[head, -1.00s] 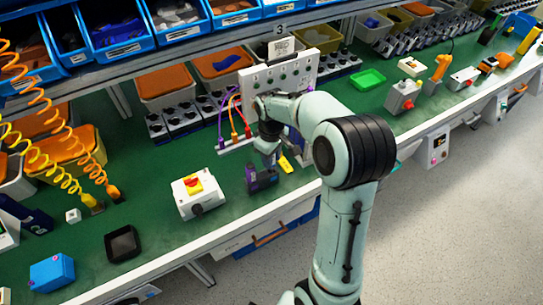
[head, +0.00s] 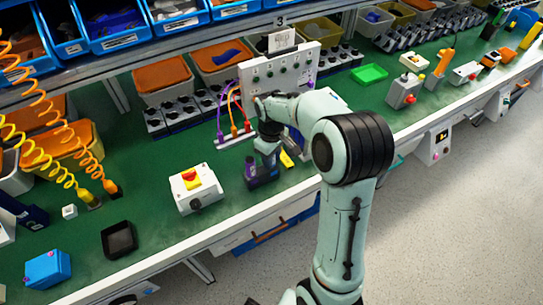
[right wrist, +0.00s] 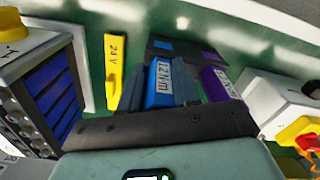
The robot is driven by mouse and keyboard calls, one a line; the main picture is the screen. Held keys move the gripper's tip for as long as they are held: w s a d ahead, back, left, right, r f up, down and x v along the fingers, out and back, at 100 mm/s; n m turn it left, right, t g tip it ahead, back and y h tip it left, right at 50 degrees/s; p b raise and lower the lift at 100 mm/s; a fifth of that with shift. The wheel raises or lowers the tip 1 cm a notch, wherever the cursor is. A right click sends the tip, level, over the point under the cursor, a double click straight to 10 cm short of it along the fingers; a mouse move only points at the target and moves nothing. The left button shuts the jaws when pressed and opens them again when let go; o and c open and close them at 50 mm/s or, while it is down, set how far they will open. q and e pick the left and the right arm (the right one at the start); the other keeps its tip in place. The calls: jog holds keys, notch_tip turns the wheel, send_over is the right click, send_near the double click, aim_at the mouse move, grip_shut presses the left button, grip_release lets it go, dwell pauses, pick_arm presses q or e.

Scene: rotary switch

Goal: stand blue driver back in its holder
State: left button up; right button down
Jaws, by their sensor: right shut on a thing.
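My right gripper (head: 265,163) is over the dark driver holder (head: 263,180) on the green bench. In the right wrist view, its fingers (right wrist: 160,85) are closed on the blue driver (right wrist: 158,86), which has a white torque label. The holder (right wrist: 190,50), with a blue and a purple patch, lies just beyond the driver in that view. A purple driver (right wrist: 219,84) stands at the holder beside the right finger, and shows in the head view (head: 250,166). The blue driver's lower end is hidden, so I cannot tell how far it sits in the holder. My left gripper is out of view.
A yellow tool (right wrist: 114,68) lies left of the gripper in the wrist view. A white switch box (head: 197,190) with a red and yellow knob stands left of the holder. A grey panel (head: 285,70) and cable rack (head: 236,139) stand behind. Bench is clear in front.

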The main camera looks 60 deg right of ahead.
jog(key=shift+f, duration=0.45)
jog(key=c, duration=0.8)
grip_release()
jog(key=shift+o, duration=0.2)
jog(key=shift+r, duration=0.1)
notch_tip(320, 180, up, 13)
jog(key=shift+r+p, duration=0.15)
jog(key=shift+p, duration=0.6)
